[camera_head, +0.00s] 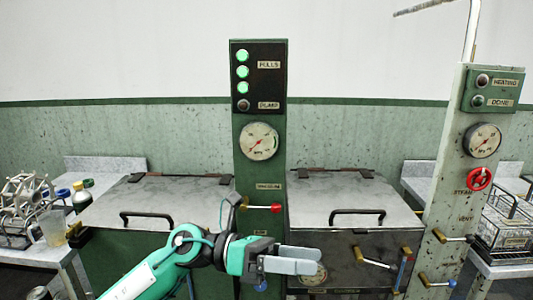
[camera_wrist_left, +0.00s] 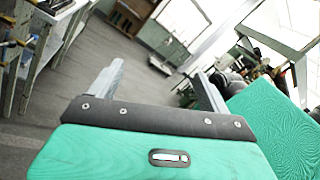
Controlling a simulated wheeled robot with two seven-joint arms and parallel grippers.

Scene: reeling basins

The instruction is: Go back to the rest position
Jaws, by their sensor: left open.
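My left gripper (camera_head: 290,262) comes in from the left at the bottom middle of the head view. Its grey fingers point to the right, in front of the right basin and below its closed lid (camera_head: 345,200). In the left wrist view the two fingers of my left gripper (camera_wrist_left: 160,90) stand well apart with nothing between them, over grey floor (camera_wrist_left: 135,60). It is open and empty. My right gripper is in neither view.
The left basin lid (camera_head: 160,200) is closed. A pale post (camera_head: 450,190) with valves stands right. Bottles (camera_head: 80,197) and a rack stand far left.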

